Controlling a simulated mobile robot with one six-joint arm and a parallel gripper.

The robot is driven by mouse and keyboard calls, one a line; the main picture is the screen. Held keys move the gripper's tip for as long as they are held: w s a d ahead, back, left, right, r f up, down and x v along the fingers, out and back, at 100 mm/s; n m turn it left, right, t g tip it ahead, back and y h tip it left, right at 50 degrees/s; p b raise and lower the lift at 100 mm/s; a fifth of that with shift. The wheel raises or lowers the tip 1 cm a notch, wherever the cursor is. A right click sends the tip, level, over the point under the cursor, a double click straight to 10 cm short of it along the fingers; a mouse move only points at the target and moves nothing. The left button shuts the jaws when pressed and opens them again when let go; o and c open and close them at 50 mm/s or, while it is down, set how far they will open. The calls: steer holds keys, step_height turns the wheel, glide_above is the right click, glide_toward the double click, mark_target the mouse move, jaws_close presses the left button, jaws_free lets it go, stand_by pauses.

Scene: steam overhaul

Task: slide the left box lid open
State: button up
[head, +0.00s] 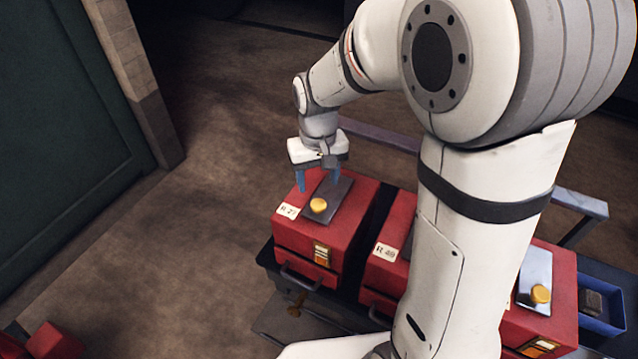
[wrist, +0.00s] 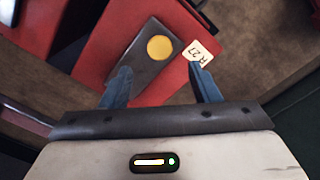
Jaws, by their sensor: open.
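The left box (head: 311,253) is red, with a white label (head: 287,211) and a dark grey sliding lid (head: 333,194) on its top. A yellow round knob (head: 318,205) stands on the lid. In the wrist view the lid (wrist: 147,60) and knob (wrist: 159,48) lie beyond the fingertips, with the label (wrist: 201,52) near the right finger. My gripper (head: 318,183) is open above the back part of the box, with blue fingers pointing down. In the wrist view my gripper (wrist: 161,80) has nothing between its fingers. Whether a fingertip touches the box I cannot tell.
A middle red box (head: 381,275) stands to the right, partly hidden by my arm. A right red box (head: 550,325) has a light lid (head: 534,278) with a yellow knob. A blue bin (head: 607,310) is at far right. Bare floor lies to the left.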

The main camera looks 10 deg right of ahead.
mark_target(318, 204)
step_height(318, 204, down, 8)
steer(key=shift+r, duration=0.25)
jaws_close()
stand_by(0.6)
